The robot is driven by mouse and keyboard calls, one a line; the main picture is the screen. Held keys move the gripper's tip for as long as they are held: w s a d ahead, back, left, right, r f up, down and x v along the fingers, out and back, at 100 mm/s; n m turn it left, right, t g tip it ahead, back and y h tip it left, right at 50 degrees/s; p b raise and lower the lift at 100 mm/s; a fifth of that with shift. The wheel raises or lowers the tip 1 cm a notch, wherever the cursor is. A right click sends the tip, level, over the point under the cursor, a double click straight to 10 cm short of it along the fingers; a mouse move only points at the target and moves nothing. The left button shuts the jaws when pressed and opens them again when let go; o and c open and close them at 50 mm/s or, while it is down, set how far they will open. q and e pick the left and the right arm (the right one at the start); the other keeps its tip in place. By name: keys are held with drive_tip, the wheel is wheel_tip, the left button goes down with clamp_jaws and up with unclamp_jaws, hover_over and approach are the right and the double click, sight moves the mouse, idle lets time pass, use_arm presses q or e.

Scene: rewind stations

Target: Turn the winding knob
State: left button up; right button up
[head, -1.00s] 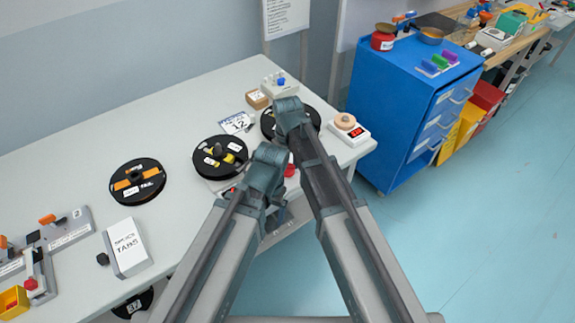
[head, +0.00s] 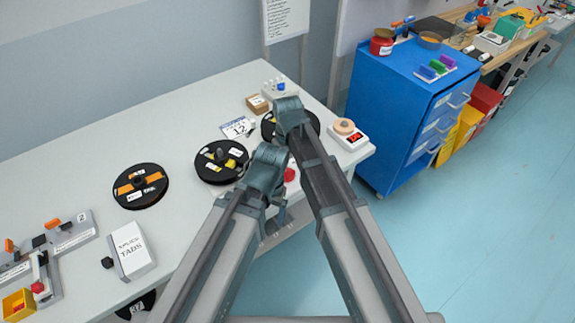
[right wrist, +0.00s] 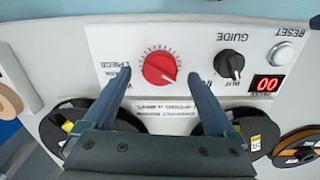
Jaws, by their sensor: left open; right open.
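A round red knob (right wrist: 160,68) with a white pointer mark sits on a white panel (right wrist: 110,40); the panel appears upside down in the right wrist view. The red knob also shows in the head view (head: 290,174), partly covered by my arms. A smaller black knob (right wrist: 229,65) marked GUIDE sits beside it. My right gripper (right wrist: 158,82) is open and empty, its fingers on either side of the red knob's near edge with gaps; contact is not visible. In the head view the right arm hides these fingers. My left gripper (head: 273,222) is open, low by the table's front edge.
The panel carries a red display (right wrist: 267,84) reading 00 and a RESET button (right wrist: 281,53). Black reels (head: 222,162) lie on the pale table (head: 90,165). A white box (head: 130,249) and a grey splicing fixture (head: 70,235) stand left. A blue cabinet (head: 380,120) stands right.

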sight(287, 171)
wheel_tip(287, 171, up, 11)
drive_tip(key=p, duration=1)
wheel_tip(287, 171, down, 14)
drive_tip(key=b, duration=1.3)
drive_tip(key=shift+r, duration=0.25)
drive_tip(key=shift+r, duration=0.1)
